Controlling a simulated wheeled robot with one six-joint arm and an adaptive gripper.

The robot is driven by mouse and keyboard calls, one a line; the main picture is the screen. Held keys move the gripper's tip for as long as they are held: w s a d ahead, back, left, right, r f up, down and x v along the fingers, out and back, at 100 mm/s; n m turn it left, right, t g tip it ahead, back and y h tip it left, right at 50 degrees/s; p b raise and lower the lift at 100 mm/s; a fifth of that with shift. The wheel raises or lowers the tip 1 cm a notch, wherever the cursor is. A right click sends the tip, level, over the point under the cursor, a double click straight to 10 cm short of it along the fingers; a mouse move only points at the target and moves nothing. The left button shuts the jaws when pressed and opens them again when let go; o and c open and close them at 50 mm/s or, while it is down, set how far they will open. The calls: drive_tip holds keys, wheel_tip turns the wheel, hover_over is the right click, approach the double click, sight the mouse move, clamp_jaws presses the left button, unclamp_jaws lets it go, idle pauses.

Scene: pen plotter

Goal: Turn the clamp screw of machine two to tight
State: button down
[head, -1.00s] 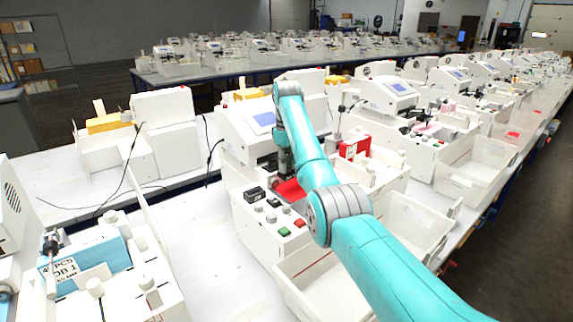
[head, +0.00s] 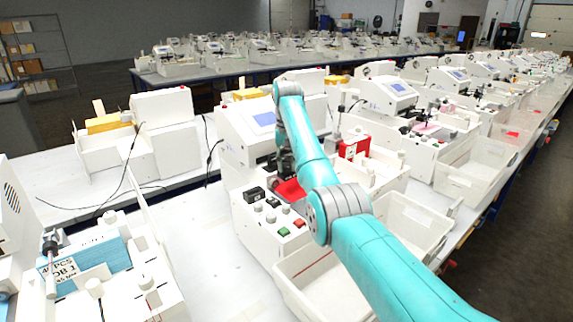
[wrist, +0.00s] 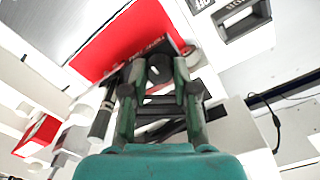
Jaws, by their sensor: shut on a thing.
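The machine at the middle of the head view (head: 240,145) is white with a small blue screen. A red card lies on its bed (head: 290,190), and the card fills the upper part of the wrist view (wrist: 125,40). My gripper (wrist: 160,72) reaches down over this machine beside the card. Its two fingers are closed around a small dark round knob (wrist: 159,66), which appears to be the clamp screw. In the head view my arm hides most of the gripper and the knob. Which way the screw is turned cannot be told.
Knobs and a green and a red button (head: 284,231) sit on the machine's front panel. An empty white bin (head: 312,275) stands in front. A red block (head: 354,147) is at its right. Another machine with blue cards (head: 95,262) is at the left, with bare table between.

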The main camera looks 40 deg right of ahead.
drive_tip(key=m, duration=0.5)
drive_tip(key=shift+m, duration=0.3)
drive_tip(key=m, duration=0.5)
drive_tip(key=shift+s, duration=0.1)
idle(0.3)
drive_tip(key=c, duration=0.9)
unclamp_jaws()
